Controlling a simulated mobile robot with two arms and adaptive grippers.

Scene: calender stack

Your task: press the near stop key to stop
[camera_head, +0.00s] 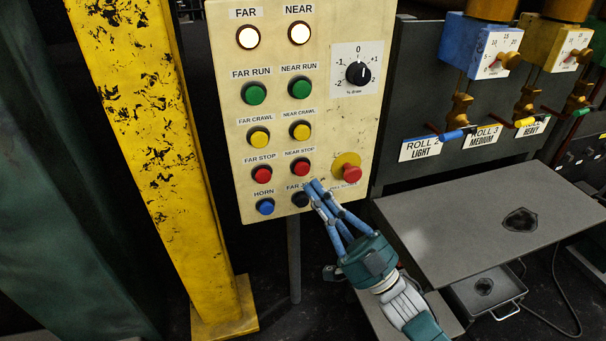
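The near stop key (300,167) is a red round button on the cream control panel (325,115), under the label NEAR STOP. The red far stop key (262,174) is to its left. The yellow near crawl key (300,131) is above it. My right gripper (314,187) is in front of the panel's lower part, its blue fingertips close together, just below and right of the near stop key. They hide part of the label at the bottom row. I cannot tell whether the tips touch the panel. My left gripper is not in view.
A red emergency knob (351,173) on a yellow base is right of my fingers. A blue horn key (265,207) and a dark key (300,199) are below. A yellow column (165,150) stands left; a grey table (480,220) lies right.

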